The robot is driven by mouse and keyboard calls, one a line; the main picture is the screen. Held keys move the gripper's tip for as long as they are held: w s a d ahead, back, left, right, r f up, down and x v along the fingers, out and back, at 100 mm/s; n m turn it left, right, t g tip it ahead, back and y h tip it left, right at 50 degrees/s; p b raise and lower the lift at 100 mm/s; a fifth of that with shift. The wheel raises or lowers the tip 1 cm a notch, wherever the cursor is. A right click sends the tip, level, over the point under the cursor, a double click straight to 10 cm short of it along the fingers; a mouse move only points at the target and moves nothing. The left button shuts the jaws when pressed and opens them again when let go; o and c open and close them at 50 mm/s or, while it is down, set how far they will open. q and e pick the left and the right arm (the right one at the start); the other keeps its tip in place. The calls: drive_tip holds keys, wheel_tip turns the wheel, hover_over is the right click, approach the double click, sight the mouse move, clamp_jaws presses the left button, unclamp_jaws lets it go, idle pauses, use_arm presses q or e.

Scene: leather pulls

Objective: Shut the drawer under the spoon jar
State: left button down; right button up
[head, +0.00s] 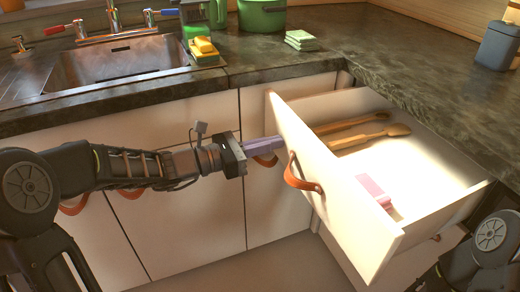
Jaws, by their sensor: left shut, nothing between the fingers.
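The drawer (345,205) stands pulled out from the cabinet at the right, its pale front facing left with a brown leather pull (301,176). Wooden spoons (362,135) and a pink box (375,192) lie inside it. My left gripper (279,145) is shut and empty, its fingertips at the outer face of the drawer front, just above and left of the pull. I cannot tell whether they touch it. My right gripper is out of view.
A sink (118,62), a green pot (262,18) and sponges (205,48) are on the dark counter (290,60). Closed white cabinet doors (185,235) with leather pulls line the left. The floor (285,268) is free in front of them.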

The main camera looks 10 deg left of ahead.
use_arm(q)
drive_tip(key=p+x, duration=0.1)
drive_tip(key=x, duration=2.5)
drive_tip(key=shift+w+d, duration=0.1)
drive_tip(key=shift+d, duration=0.1)
drive_tip(key=shift+w+d, duration=0.1)
drive_tip(key=shift+d, duration=0.05)
drive_tip(key=shift+r, duration=0.15)
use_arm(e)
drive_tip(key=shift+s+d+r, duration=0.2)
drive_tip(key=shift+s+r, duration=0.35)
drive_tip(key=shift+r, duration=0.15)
use_arm(q)
drive_tip(key=shift+r, duration=0.15)
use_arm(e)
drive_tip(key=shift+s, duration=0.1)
